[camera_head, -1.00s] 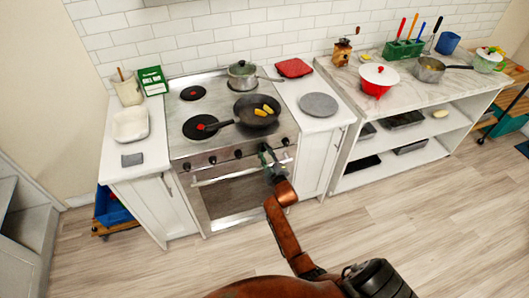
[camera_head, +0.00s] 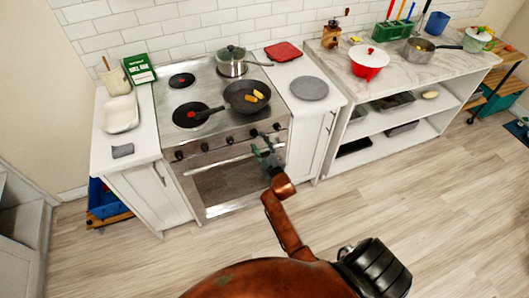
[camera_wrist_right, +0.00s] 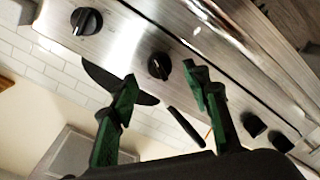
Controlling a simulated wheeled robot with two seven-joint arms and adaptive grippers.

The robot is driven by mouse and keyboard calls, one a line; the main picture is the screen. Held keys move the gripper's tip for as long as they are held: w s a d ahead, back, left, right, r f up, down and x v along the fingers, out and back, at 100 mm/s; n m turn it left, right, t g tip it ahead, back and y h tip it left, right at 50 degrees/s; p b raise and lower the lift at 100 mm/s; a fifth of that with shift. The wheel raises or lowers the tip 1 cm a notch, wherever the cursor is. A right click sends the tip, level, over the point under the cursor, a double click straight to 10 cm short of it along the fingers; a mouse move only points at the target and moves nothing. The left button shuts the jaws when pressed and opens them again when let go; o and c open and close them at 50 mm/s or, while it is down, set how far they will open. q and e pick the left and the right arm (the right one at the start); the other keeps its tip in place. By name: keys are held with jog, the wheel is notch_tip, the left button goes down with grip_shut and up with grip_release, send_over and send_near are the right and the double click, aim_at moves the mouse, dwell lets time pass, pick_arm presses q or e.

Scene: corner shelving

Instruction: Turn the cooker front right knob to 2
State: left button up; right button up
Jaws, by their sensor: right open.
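The steel cooker (camera_head: 160,100) has a row of black knobs along its front panel. In the head view a knob (camera_head: 277,127) shows at the right end of the row. My right gripper (camera_head: 262,150), with green finger pads, is in front of the right part of this panel, over the oven door's top. In the right wrist view the right gripper (camera_wrist_right: 163,80) is open and empty. A black knob (camera_wrist_right: 159,66) appears between and just beyond its fingertips, with no contact visible. Another knob (camera_wrist_right: 86,20) is at upper left. The knob markings are too small to read. My left gripper is out of view.
A frying pan (camera_head: 246,97) with yellow food and a lidded pot (camera_head: 231,62) stand on the cooktop. The oven door handle (camera_head: 215,160) runs below the knobs, close to my right gripper. White counters flank the cooker. The floor to the right (camera_head: 400,220) is clear.

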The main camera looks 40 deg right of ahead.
jog(key=v, duration=0.8)
jog(key=s+a+f+m+g+y, duration=0.1)
jog(key=s+a+f+g, duration=0.15)
jog(key=f, duration=0.75)
jog(key=s+a+f+g+y, duration=0.1)
jog(key=s+f+g, duration=0.15)
jog(key=f, duration=0.85)
jog(key=s+a+f+m+g, duration=0.2)
jog(key=s+a+f+g, duration=0.1)
jog(key=s+f, duration=1.4)
jog(key=s+f+m+g, duration=0.1)
jog(key=s+f+g, duration=0.1)
jog(key=s+f, duration=0.4)
jog(key=s+f+m+g+y, duration=0.1)
jog(key=s+f+g, duration=0.2)
jog(key=s, duration=1.4)
jog(key=s+a+f+m+g, duration=0.1)
jog(key=s+f+g, duration=0.2)
jog(key=s+f, duration=0.6)
jog(key=s, duration=0.3)
jog(key=shift+s+f, duration=0.25)
